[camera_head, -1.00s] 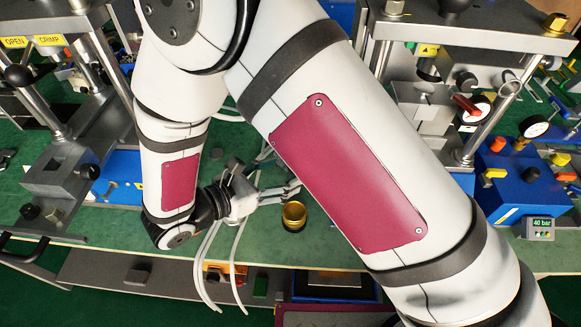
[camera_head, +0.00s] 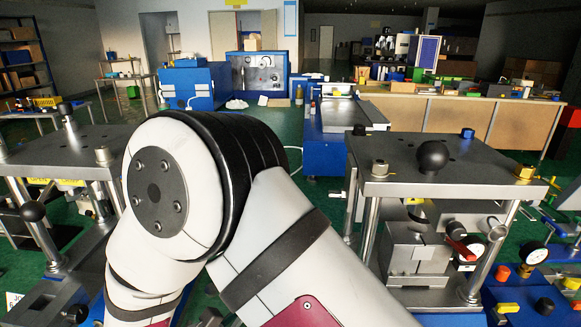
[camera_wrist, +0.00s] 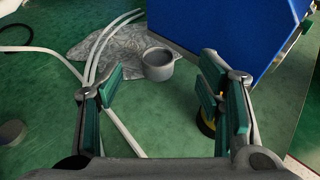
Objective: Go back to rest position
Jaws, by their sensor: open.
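My gripper (camera_wrist: 163,95) shows in the wrist view with its two green-padded fingers wide apart and nothing between them. A small grey cup (camera_wrist: 158,65) stands beyond the fingertips, beside a crumpled clear plastic sheet (camera_wrist: 118,45). A dark and yellow round thing (camera_wrist: 207,122) is partly hidden behind the right finger. In the head view my bent arm fills the lower middle, and my gripper is out of the frame.
A press (camera_head: 445,165) stands right of my arm and another press (camera_head: 65,145) stands left. A blue block (camera_wrist: 225,25) rises past the right finger. White hoses (camera_wrist: 100,60) run along the left. A dial gauge (camera_head: 535,252) sits at the right. Workbenches and shelves stand farther back.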

